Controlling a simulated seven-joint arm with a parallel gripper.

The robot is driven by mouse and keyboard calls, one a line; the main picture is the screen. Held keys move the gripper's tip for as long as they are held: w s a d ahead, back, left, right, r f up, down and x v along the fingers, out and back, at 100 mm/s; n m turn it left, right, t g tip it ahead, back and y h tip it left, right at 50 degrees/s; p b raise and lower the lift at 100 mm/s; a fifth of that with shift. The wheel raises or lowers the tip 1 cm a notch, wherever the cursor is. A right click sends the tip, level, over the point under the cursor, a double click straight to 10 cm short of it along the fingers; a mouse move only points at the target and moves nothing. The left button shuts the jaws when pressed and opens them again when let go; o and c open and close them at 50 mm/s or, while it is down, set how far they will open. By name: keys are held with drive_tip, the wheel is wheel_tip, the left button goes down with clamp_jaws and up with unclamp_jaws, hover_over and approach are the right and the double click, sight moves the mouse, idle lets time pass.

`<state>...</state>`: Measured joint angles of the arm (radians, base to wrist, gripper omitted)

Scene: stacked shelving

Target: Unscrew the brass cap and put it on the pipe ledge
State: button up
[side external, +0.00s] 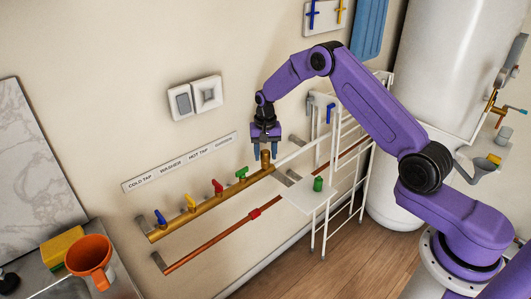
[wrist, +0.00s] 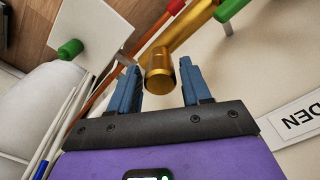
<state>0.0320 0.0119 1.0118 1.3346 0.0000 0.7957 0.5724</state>
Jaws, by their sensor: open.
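The brass cap (side external: 265,159) stands upright at the right end of the brass pipe (side external: 205,205). In the wrist view the cap (wrist: 160,72) shows between my two blue fingers, with its round end facing the camera. My gripper (side external: 265,152) is open and empty, pointing down at the cap; in the wrist view there is a gap between the cap and each finger (wrist: 160,66). I cannot tell how far the fingertips reach down around it. A flat white ledge (side external: 296,195) is right of the cap, with a green cylinder (side external: 318,184) on it; the ledge (wrist: 100,28) is upper left in the wrist view.
Blue, yellow, red and green tap handles (side external: 217,187) line the brass pipe, with the green one nearest the cap. A copper pipe (side external: 210,240) runs below. A white wire rack (side external: 345,165) stands right of the ledge.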

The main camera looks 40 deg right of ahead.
drive_tip(key=m, duration=0.4)
drive_tip(key=shift+m, duration=0.4)
drive_tip(key=m, duration=1.5)
drive_tip(key=shift+m, duration=0.3)
drive_tip(key=c, duration=0.8)
drive_tip(key=shift+o, duration=0.2)
drive_tip(key=n, duration=1.1)
drive_tip(key=shift+n, duration=0.3)
